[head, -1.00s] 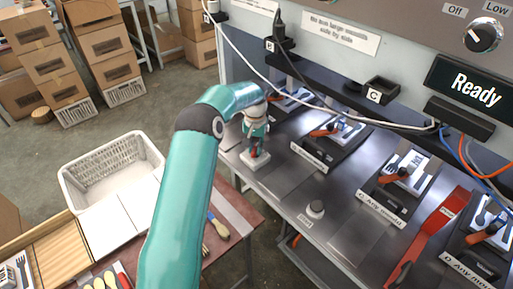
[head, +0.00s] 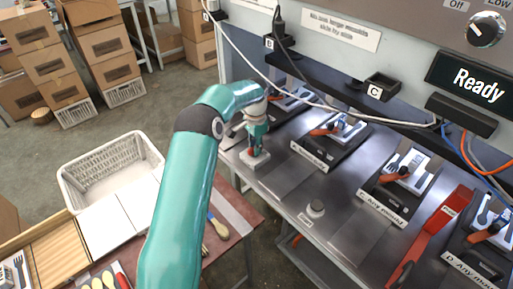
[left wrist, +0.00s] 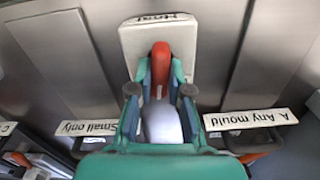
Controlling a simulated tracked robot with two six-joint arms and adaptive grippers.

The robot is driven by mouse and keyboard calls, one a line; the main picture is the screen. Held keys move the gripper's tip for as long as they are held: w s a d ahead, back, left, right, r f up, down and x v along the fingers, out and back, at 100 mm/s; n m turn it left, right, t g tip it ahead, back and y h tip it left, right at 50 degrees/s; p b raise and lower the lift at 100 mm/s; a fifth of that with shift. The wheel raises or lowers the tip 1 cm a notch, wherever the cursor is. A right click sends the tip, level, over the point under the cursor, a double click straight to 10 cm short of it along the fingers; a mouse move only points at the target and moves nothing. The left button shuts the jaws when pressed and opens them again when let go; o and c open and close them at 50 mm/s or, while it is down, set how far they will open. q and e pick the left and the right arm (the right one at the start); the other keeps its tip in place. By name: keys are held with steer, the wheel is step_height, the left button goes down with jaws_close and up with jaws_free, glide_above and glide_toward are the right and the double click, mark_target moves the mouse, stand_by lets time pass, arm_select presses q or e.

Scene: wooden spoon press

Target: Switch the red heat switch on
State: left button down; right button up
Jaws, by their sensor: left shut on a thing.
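The red heat switch lever (left wrist: 160,62) stands up from a white base plate (left wrist: 160,30) with a label that reads upside down in the left wrist view. The base (head: 258,162) also shows in the head view, at the near left end of the metal bench. My left gripper (left wrist: 160,92) is shut on the lever, with one finger on each side. In the head view my left gripper (head: 255,140) stands over the base and hides most of the lever. My right gripper is in neither view.
Several mould stations with red-orange handles line the bench, such as the one labelled "Any mould" (head: 400,180). A panel display (head: 475,86) reads "Ready". Cables hang above the bench. A white basket (head: 110,165) stands at left.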

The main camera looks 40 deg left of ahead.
arm_select(q)
steer(key=shift+m, duration=2.3)
steer(key=c, duration=1.1)
jaws_free()
step_height(320, 180, up, 7)
steer(key=shift+r, duration=0.2)
